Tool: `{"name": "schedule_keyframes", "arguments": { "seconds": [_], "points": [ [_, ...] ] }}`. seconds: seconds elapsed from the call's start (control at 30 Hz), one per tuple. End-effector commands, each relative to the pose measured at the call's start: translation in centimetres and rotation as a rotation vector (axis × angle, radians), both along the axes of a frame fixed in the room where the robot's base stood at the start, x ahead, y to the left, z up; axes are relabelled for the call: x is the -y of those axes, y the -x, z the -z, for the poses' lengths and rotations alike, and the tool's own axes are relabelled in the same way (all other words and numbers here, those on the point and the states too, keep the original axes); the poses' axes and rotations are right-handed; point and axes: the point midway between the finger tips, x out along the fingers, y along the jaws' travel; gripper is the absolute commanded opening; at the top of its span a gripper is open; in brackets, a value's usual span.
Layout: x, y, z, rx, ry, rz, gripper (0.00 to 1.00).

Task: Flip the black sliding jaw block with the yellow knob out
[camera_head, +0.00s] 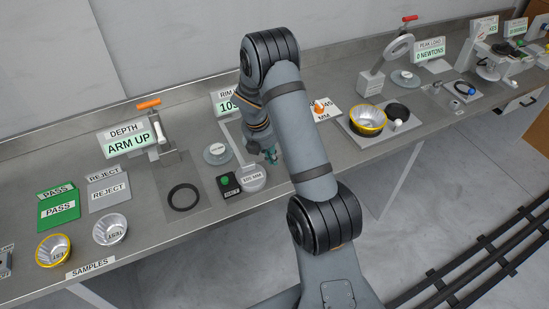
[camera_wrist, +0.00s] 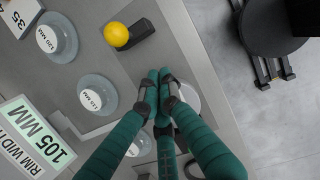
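In the wrist view, the black sliding jaw block (camera_wrist: 138,37) lies on the grey plate, with the round yellow knob (camera_wrist: 117,34) at its left end. My gripper (camera_wrist: 160,76) has teal fingers with their tips drawn together. I see nothing held between them. The fingertips are below and to the right of the block in the picture, apart from it and the knob. In the head view, my gripper (camera_head: 271,157) hangs over the rim width station. The block and knob cannot be made out there, where my arm covers part of the station.
The rim width sign (camera_wrist: 30,137) reads 105 MM. In the head view, a black button box (camera_head: 228,184) and a disc (camera_head: 252,180) sit near the bench's front edge.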

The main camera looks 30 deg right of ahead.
Motion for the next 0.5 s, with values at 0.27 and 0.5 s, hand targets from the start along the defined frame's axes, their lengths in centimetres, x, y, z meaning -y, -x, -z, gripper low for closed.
{"name": "schedule_keyframes", "arguments": {
  "seconds": [0.27,0.5],
  "points": [
    [-1.3,0.0,-6.1,0.010,0.000,0.004,0.00],
    [-2.0,0.2,-8.5,0.008,-0.001,0.001,0.00]
  ]
}}
